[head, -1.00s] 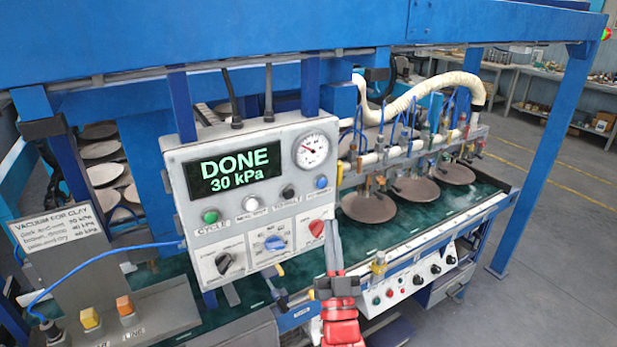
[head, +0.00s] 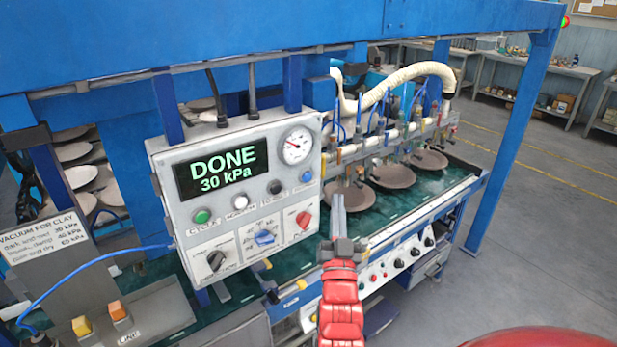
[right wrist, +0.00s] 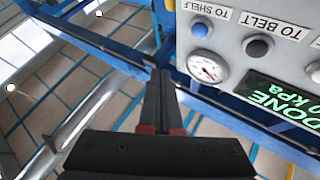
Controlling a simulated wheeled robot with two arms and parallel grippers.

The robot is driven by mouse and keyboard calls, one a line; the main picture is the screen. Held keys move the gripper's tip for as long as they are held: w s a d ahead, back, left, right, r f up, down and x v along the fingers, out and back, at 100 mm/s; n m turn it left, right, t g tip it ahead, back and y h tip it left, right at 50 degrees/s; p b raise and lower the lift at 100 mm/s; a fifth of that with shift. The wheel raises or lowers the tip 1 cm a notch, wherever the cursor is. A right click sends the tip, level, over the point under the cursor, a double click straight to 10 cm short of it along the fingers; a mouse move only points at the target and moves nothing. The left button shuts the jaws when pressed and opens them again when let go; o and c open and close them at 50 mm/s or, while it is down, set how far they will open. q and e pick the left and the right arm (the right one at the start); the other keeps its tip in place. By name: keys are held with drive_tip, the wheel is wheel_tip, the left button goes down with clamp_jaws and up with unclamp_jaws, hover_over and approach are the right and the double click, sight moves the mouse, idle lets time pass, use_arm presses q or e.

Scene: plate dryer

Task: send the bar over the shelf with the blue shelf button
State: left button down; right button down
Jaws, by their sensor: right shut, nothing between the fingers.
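The blue shelf button (head: 306,176) is at the right end of the button row on the grey control panel (head: 240,212). In the right wrist view the blue button (right wrist: 200,29) sits by the label TO SHELF, left of the dark TO BELT button (right wrist: 257,47). My right gripper (head: 338,198) is shut and empty, to the right of and a little below the blue button in the head view, apart from it. Its fingertips (right wrist: 160,74) show below and left of the button in the wrist view. The bar (head: 395,140) with hoses hangs over brown plates (head: 392,176). My left gripper is not in view.
The panel screen (head: 228,168) reads DONE 30 kPa. Green, white and dark buttons share the row; knobs sit below. A lower control box (head: 400,258) stands along the table's front edge. A blue post (head: 515,140) rises at right. Pale plates (head: 80,170) are stacked at left.

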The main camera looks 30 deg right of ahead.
sight(315, 189)
drive_tip(key=w+b, duration=0.1)
drive_tip(key=w, duration=0.6)
drive_tip(key=shift+a+b, duration=0.35)
drive_tip(key=shift+r, duration=0.1)
idle(1.5)
drive_tip(key=shift+w+b, duration=0.5)
drive_tip(key=shift+b, duration=0.15)
